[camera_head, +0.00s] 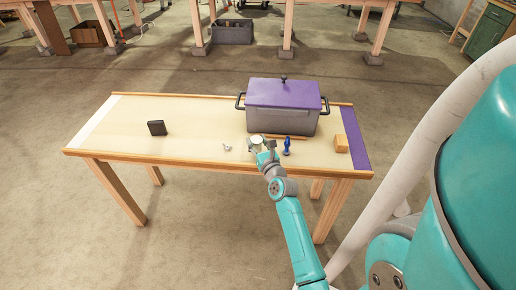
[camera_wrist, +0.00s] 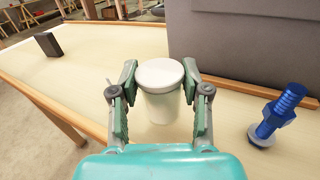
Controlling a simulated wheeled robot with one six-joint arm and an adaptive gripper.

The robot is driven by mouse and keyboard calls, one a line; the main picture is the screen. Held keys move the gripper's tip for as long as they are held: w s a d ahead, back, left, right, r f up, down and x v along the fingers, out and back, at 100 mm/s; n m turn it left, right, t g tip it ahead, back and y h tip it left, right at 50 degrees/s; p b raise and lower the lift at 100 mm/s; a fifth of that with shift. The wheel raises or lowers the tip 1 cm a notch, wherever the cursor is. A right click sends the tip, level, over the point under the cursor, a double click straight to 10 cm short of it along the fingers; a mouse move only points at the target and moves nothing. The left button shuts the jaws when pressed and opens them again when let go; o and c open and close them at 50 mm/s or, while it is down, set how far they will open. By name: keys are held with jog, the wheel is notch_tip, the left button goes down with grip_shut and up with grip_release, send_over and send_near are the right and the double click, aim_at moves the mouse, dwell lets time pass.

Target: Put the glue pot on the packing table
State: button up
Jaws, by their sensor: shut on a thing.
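A white pot with a round lid, which looks like the glue pot (camera_head: 256,141), is at the near edge of a light wooden table (camera_head: 190,125). In the wrist view the pot (camera_wrist: 160,98) stands upright between the fingers of my gripper (camera_wrist: 162,80). My gripper (camera_head: 264,147) is shut on it, one finger on each side. I cannot tell whether the pot's base touches the tabletop. The table has a white band at its left end and a purple band at its right end; no label shows whether it is the packing table.
A large grey box with a purple lid (camera_head: 283,108) stands behind the pot. A blue bolt (camera_head: 287,146) is just right of my gripper, and a wooden block (camera_head: 341,143) is farther right. A small metal piece (camera_head: 227,148) and a dark block (camera_head: 157,128) are left. The table's left half is mostly clear.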

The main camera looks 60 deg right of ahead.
aim_at(257, 149)
jog(key=shift+f, duration=1.7)
jog(key=shift+f, duration=0.1)
jog(key=o, duration=1.1)
jog(key=shift+o, duration=0.2)
